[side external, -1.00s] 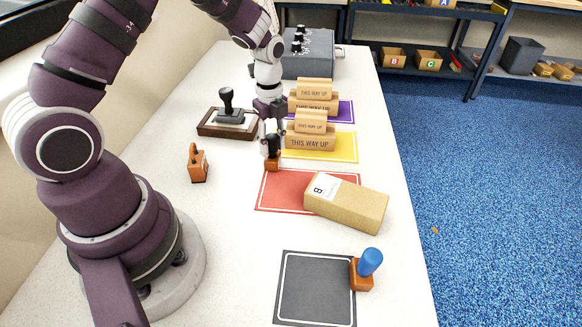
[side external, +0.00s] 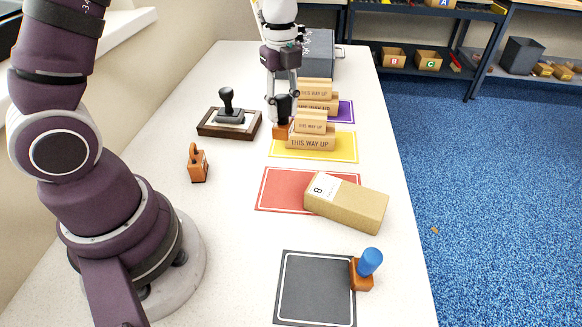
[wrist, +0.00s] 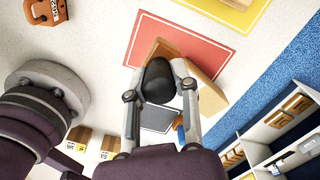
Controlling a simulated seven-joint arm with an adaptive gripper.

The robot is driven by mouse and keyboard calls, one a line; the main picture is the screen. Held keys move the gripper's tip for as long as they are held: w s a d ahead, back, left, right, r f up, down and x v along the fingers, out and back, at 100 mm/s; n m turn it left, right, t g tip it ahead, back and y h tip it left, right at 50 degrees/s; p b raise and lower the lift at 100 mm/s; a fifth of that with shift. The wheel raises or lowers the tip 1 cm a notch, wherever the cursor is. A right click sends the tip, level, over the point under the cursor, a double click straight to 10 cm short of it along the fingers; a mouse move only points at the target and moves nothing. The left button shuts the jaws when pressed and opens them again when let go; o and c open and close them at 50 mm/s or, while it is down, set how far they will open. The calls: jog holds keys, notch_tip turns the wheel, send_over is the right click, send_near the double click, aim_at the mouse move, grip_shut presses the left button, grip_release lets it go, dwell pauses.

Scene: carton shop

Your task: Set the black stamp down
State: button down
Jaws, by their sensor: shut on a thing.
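My gripper (side external: 284,112) is shut on a stamp with a black handle (side external: 283,106) and an orange-brown wooden base (side external: 280,132). In the wrist view the rounded black handle (wrist: 158,82) sits between my two fingers (wrist: 158,76), with part of the tan base beyond it. In the side view the held stamp appears at the back left corner of the yellow mat (side external: 277,153), left of the THIS WAY UP blocks (side external: 310,143). I cannot tell whether its base touches anything. Another black-handled stamp (side external: 228,105) stands on a dark wooden tray (side external: 210,129).
A carton (side external: 350,203) lies partly on the red mat (side external: 275,190). A blue-handled stamp (side external: 366,268) stands at the right edge of the dark grey mat (side external: 312,288). More blocks (side external: 314,92) sit close to my gripper on the purple mat (side external: 346,112).

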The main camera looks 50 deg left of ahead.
jog(key=s+d+f+m, duration=0.1)
jog(key=s+d+m, duration=0.5)
jog(key=s+d, duration=0.3)
jog(key=s+d+f+m, duration=0.1)
jog(key=s+d+m, duration=0.55)
jog(key=d, duration=0.55)
jog(key=shift+n+t, duration=0.25)
jog(key=shift+t, duration=0.05)
jog(key=f, duration=0.7)
jog(key=shift+s+a, duration=0.2)
jog(key=shift+s, duration=0.05)
jog(key=shift+f, duration=0.35)
jog(key=shift+f, duration=0.15)
jog(key=c, duration=0.9)
grip_release()
